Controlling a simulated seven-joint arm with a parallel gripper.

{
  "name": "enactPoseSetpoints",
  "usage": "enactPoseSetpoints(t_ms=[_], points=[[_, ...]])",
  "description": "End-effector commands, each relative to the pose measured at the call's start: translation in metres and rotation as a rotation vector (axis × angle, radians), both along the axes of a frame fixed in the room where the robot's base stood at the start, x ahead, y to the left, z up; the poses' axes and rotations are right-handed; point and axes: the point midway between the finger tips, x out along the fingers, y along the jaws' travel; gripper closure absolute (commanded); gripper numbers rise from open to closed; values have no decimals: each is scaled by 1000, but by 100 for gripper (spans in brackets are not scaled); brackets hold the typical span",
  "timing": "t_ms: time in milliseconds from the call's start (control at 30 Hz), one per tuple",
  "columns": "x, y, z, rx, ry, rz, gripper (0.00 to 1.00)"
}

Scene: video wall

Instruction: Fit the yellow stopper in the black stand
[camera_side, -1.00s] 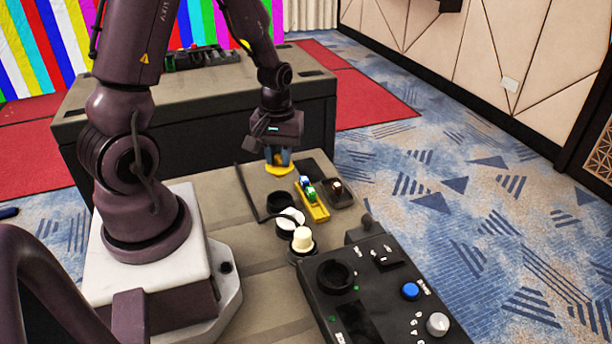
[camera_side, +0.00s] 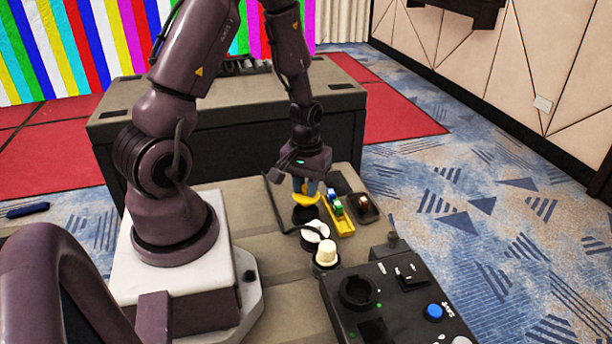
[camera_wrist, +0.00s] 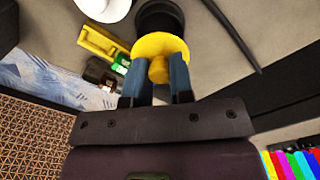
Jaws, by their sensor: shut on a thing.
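The yellow stopper (camera_side: 306,200) has a wide round flange and a knob. My gripper (camera_side: 305,185) is shut on it, with blue fingers on either side of the knob. In the wrist view, the stopper (camera_wrist: 150,46) sits between my fingertips (camera_wrist: 157,72). The round black stand (camera_side: 304,215) is just below the stopper in the side view. In the wrist view, the black stand (camera_wrist: 160,14) shows past the flange, which covers part of its near side. The stopper looks above the stand; the size of the gap is hard to tell.
A white round piece (camera_side: 316,231) and a cream stopper in a black holder (camera_side: 326,251) stand nearer the camera. A yellow tray (camera_side: 345,226) with small coloured items and a dark tray (camera_side: 368,213) lie to the right. A control panel (camera_side: 395,300) is in front.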

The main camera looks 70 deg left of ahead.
Motion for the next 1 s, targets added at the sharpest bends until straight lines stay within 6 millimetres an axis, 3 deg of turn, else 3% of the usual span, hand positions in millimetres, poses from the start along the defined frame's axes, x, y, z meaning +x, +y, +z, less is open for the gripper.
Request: enactPoseSetpoints(t_ms=[67, 1000], points=[[0, 0, -7, -2, 1, 0, 92], [-1, -1, -11, 0, 0, 1, 92]])
